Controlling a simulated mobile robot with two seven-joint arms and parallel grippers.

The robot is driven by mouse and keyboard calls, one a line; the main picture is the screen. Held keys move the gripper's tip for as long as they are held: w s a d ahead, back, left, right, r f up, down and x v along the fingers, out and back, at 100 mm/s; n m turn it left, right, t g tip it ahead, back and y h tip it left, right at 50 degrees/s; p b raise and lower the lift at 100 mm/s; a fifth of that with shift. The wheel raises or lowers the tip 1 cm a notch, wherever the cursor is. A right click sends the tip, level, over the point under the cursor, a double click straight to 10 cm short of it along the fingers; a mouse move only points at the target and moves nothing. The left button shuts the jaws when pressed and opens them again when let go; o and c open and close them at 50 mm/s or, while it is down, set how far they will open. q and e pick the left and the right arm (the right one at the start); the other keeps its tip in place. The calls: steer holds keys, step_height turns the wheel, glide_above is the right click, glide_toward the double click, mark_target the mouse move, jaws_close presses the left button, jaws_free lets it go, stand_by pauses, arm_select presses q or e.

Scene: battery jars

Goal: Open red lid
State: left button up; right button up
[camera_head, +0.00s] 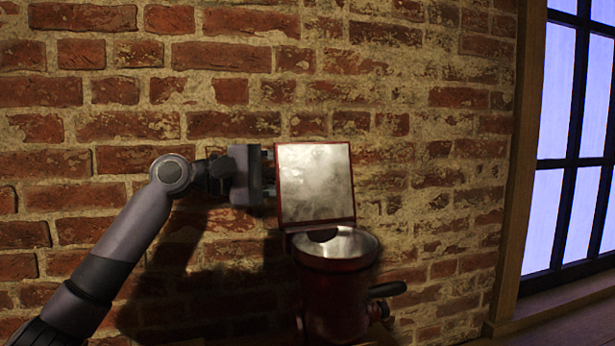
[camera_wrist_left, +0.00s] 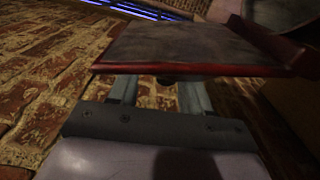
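The red lid (camera_head: 315,183) stands upright, swung up at the back of the red jar (camera_head: 333,300), with its grey metallic inner face showing. The jar's round metal top (camera_head: 338,245) is uncovered, with a dark patch at its back. My left gripper (camera_head: 268,173) is just left of the lid's left edge. In the left wrist view the lid (camera_wrist_left: 195,48) spans the picture in front of the gripper (camera_wrist_left: 158,90). The two fingers are apart with nothing between them, and their tips are partly hidden by the lid; I cannot tell whether they touch it. My right gripper is not in view.
A brick wall (camera_head: 430,130) stands behind the jar and my left arm. A dark handle (camera_head: 386,289) sticks out from the jar's right side. A window (camera_head: 568,150) with a wooden frame is at the right. The space right of the lid looks clear.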

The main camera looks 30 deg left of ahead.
arm_select(q)
steer(key=b+v, duration=0.1)
steer(key=v, duration=0.3)
steer(key=shift+s+a, duration=0.15)
steer(key=shift+s, duration=0.05)
stand_by(0.4)
